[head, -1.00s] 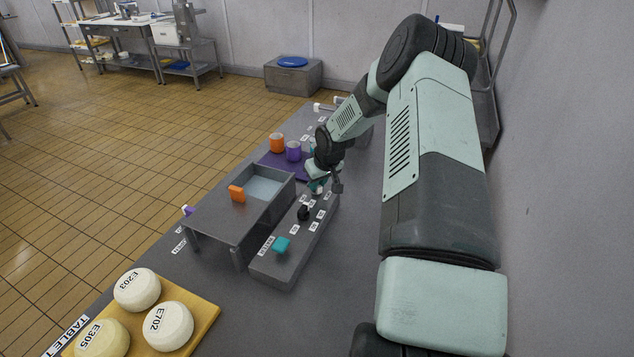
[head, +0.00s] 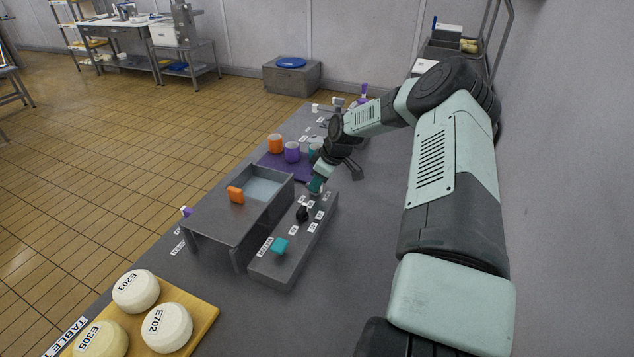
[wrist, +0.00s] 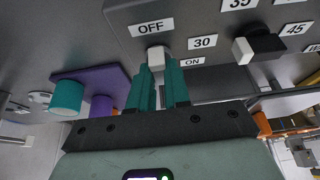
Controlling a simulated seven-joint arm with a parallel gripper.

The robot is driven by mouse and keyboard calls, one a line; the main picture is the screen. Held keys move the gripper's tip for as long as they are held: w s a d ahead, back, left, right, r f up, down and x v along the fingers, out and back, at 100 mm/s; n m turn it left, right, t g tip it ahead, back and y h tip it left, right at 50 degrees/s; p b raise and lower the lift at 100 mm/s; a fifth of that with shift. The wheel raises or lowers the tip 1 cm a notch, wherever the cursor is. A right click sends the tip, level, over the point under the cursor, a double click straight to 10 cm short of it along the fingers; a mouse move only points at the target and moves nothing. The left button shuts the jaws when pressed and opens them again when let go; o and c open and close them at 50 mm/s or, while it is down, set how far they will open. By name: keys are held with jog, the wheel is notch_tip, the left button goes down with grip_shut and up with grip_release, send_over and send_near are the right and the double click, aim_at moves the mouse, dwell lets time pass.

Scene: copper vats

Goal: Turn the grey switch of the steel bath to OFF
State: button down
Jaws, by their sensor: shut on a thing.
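The steel bath (head: 215,224) stands on the grey table, with its control panel (head: 290,258) along its right side. In the wrist view the pale grey switch (wrist: 157,57) sits between my fingertips, just below the OFF label (wrist: 151,28). The ON label (wrist: 192,61) is to its right. My gripper (wrist: 161,70) is shut on the switch, its teal fingers on either side. In the head view my gripper (head: 316,186) is at the panel's far end, and the switch is hidden there. The fingers cover part of the switch, so its exact pointing is hard to tell.
An orange block (head: 236,194) sits on the bath's edge.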

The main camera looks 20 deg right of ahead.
dwell(0.4)
jog(key=c, duration=1.1)
grip_release()
jog(key=v, duration=1)
jog(key=shift+s+d+r, duration=0.1)
jog(key=shift+d+r, duration=0.05)
jog(key=shift+r, duration=0.25)
